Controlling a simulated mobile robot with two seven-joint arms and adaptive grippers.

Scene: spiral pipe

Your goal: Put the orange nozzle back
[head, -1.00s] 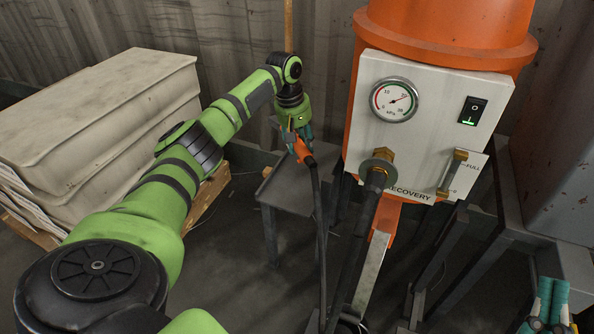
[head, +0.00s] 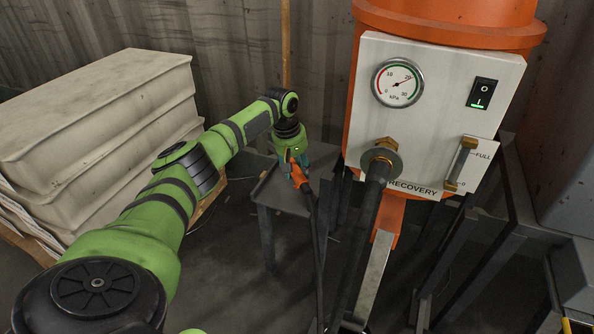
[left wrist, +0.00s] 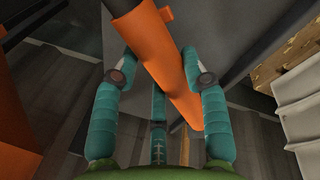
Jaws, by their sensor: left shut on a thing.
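The orange nozzle (head: 299,177) is in my left gripper (head: 297,162), over the small grey stand (head: 280,194) in the head view. A black hose (head: 318,255) hangs from the nozzle toward the floor. In the left wrist view the nozzle (left wrist: 168,62) lies slanted between the teal fingers of my left gripper (left wrist: 160,74), which is shut on it. Its dark hose end points to the top of that view. I cannot tell whether the nozzle touches the stand. My right gripper is not clearly in view.
The orange recovery tank with its white panel (head: 430,130) stands just right of the stand; a thick black hose (head: 362,240) runs down from its fitting. Stacked pale sacks (head: 95,120) on a wooden pallet are at the left. A corrugated wall (head: 235,60) is behind.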

